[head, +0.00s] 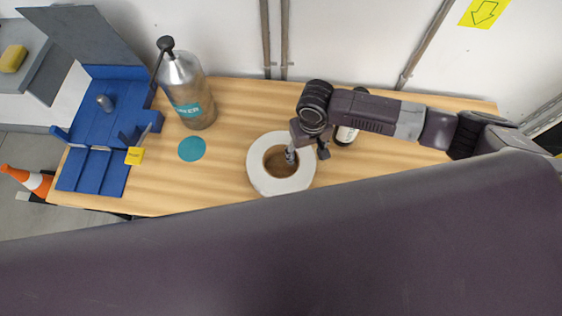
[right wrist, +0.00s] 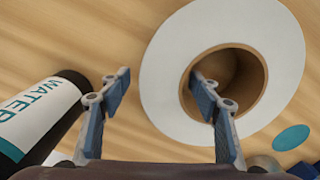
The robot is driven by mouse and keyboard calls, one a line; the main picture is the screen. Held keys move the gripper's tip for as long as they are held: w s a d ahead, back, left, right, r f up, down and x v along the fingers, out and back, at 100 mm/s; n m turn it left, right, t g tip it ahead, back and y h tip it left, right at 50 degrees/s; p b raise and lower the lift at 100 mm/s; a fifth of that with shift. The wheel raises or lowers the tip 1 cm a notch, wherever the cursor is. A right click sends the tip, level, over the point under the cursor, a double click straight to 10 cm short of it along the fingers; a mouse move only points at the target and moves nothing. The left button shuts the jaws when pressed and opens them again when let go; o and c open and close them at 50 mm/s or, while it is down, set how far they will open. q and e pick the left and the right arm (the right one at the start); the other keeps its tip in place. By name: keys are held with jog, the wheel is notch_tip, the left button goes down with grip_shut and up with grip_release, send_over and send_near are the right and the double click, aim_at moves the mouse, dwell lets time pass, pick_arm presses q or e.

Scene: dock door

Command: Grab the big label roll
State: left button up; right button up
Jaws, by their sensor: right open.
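The big label roll (head: 257,176) is a white ring with a brown core, lying flat on the wooden table; it also shows in the right wrist view (right wrist: 165,75). My right gripper (head: 307,153) is open above the roll's right side. In the right wrist view my gripper (right wrist: 160,95) has one finger over or in the core's hole and the other just outside the roll's outer edge. The roll's wall lies between the fingers, and I see no grip on it. How deep the fingertips reach is unclear. My left gripper is not in view.
A dark bottle (right wrist: 35,115) with a white "WATER" label is close beside the outer finger. A metal pump bottle (head: 190,95), a teal disc (head: 192,149) and a blue fixture (head: 92,172) are to the left. The wall (head: 230,35) stands behind the table (head: 225,150).

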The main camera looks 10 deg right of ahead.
jog(key=shift+f, duration=0.3)
jog(key=c, duration=0.9)
grip_shut()
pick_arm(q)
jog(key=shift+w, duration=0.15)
pick_arm(e)
jog(key=shift+r, duration=0.15)
